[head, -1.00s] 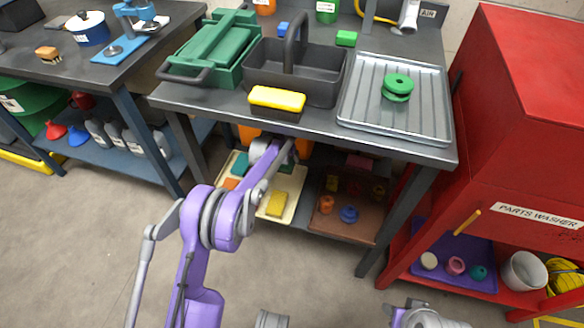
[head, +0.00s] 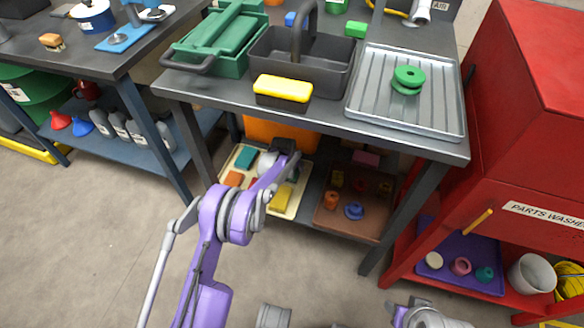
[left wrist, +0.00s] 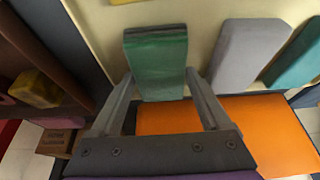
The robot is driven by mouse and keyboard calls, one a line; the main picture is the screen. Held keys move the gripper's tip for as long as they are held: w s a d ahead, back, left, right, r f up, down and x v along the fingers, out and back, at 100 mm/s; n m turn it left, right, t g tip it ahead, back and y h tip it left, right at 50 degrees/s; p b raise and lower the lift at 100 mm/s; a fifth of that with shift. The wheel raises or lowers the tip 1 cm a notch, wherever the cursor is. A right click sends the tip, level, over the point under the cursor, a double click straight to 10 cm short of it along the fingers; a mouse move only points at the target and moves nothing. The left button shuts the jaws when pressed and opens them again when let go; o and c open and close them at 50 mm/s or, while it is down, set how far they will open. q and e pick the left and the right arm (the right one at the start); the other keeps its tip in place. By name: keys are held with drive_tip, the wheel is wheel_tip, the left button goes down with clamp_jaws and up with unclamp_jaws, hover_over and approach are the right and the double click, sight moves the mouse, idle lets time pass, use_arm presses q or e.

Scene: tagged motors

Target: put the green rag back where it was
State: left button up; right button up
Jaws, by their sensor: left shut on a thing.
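The green rag (left wrist: 157,62) is a folded block in the left wrist view. My left gripper (left wrist: 160,95) is shut on it, one finger along each side. The rag is over a cream tray (left wrist: 199,14); I cannot tell whether it touches it. In the head view my left gripper (head: 277,158) reaches under the workbench to the cream tray (head: 293,210) on the lower shelf.
The cream tray also holds a grey block (left wrist: 248,53), a teal block (head: 245,158), an orange one (head: 233,179) and a yellow one (head: 281,198). An orange bin (head: 262,131) stands behind. A brown tray (head: 345,223) lies right. The bench top (head: 330,120) hangs above.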

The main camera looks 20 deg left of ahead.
use_arm(q)
drive_tip(key=shift+f, duration=0.15)
drive_tip(key=o, duration=1.2)
drive_tip(key=shift+c, duration=0.2)
drive_tip(key=p+v, duration=0.3)
drive_tip(key=v, duration=0.9)
drive_tip(key=shift+r, duration=0.25)
drive_tip(key=shift+f, duration=0.1)
